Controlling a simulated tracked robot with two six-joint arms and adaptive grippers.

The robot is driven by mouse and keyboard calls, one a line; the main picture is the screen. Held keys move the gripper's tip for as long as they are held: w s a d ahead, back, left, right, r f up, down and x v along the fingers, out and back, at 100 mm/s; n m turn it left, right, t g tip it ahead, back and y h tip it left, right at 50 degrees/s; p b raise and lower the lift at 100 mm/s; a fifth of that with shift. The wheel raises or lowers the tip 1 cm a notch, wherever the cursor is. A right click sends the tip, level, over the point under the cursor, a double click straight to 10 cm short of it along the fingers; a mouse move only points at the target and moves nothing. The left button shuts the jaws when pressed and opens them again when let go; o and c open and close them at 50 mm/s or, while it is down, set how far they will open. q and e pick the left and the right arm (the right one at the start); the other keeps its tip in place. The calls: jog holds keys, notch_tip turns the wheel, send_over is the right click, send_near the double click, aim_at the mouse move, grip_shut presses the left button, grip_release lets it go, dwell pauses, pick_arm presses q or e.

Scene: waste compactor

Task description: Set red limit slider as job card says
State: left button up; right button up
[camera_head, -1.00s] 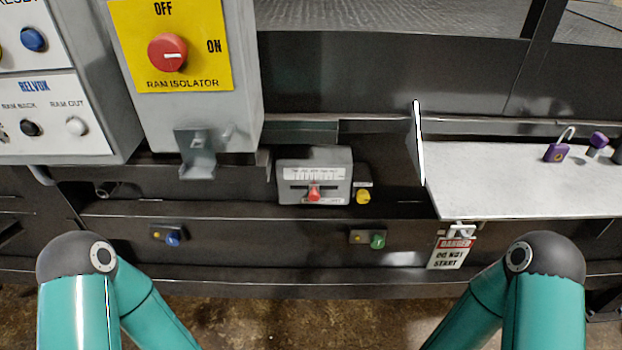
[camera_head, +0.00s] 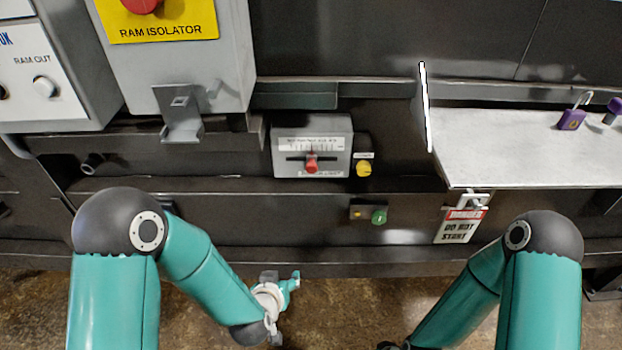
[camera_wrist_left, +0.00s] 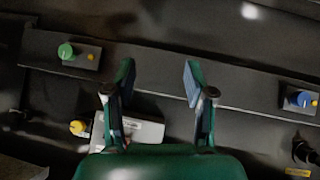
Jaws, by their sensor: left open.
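The red limit slider (camera_head: 311,163) sits near the middle of its slot on a grey box (camera_head: 340,140) in the head view. A printed scale (camera_head: 310,143) runs above it, too small to read. My left gripper (camera_head: 283,284) is below and in front of the box, apart from it. In the left wrist view my left gripper (camera_wrist_left: 157,78) is open and empty, and the slider box (camera_wrist_left: 145,131) is partly hidden behind a finger. My right gripper is out of sight. I see no readable job card.
A yellow knob (camera_head: 364,169) is right of the box, a green knob (camera_head: 379,217) below. A grey shelf (camera_head: 520,150) with a purple padlock (camera_head: 571,119) juts out at right, a danger tag (camera_head: 460,226) under it. The ram isolator (camera_head: 158,25) is upper left.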

pick_arm(q)
jog(key=w+d+r+t+b, duration=0.3)
jog(key=w+d+r+t, duration=0.15)
jog(key=r, duration=0.45)
jog(key=t+y, duration=0.2)
jog(key=t, duration=0.2)
send_near(312, 170)
jog(key=w+p, duration=0.1)
jog(key=w, duration=0.9)
jog(key=shift+w+p, duration=0.4)
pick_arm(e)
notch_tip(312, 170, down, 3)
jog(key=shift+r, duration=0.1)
pick_arm(q)
grip_shut()
